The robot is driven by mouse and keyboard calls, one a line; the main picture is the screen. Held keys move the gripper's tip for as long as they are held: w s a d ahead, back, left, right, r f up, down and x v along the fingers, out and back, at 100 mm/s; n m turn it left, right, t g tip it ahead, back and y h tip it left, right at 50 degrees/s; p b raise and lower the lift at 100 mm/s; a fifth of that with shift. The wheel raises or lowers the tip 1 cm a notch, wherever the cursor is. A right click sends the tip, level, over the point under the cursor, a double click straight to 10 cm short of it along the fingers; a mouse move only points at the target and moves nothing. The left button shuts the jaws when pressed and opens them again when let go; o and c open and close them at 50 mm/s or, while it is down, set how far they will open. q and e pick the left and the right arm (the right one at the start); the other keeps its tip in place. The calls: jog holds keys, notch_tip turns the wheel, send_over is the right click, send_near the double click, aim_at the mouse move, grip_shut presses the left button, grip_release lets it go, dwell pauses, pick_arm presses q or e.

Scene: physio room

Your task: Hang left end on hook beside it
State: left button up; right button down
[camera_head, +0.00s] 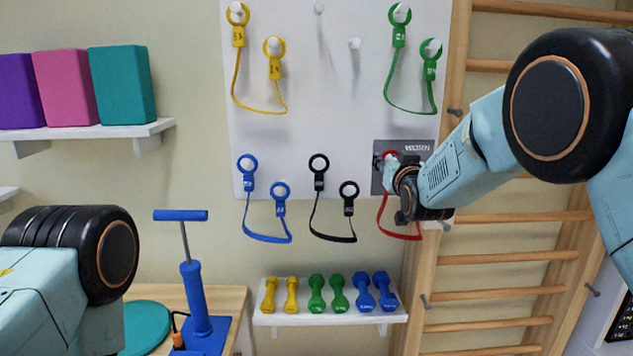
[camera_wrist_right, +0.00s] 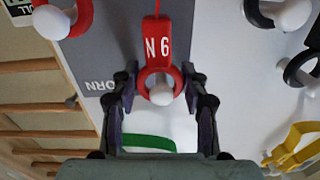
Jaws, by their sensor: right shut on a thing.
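The red band (camera_head: 400,236) hangs in a loop at the grey "WORN" panel (camera_head: 381,183). My right gripper (camera_head: 388,168) is at its left end and hides much of it in the head view. In the right wrist view, my right gripper (camera_wrist_right: 160,95) has its fingers on both sides of the red end ring (camera_wrist_right: 147,75), shut on it. The white tip of a hook (camera_wrist_right: 160,92) shows inside that ring; how far the ring sits over it, I cannot tell. The other red ring (camera_wrist_right: 82,15) is around another white hook (camera_wrist_right: 52,22). My left gripper is not in view.
Blue (camera_head: 268,238), black (camera_head: 333,238), yellow (camera_head: 262,110) and green (camera_head: 410,111) bands hang on the white board (camera_head: 300,130). Two upper pegs (camera_head: 355,43) are bare. Wooden wall bars (camera_head: 500,257) stand right. Dumbbells (camera_head: 338,295) lie on a shelf below.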

jog(key=shift+w+f, duration=0.1)
jog(key=shift+f, duration=0.1)
jog(key=shift+f+b, duration=0.2)
jog(key=shift+b, duration=0.2)
jog(key=c, duration=1)
grip_release()
jog(key=o, duration=0.4)
jog(key=shift+o, duration=0.8)
jog(key=s, duration=0.8)
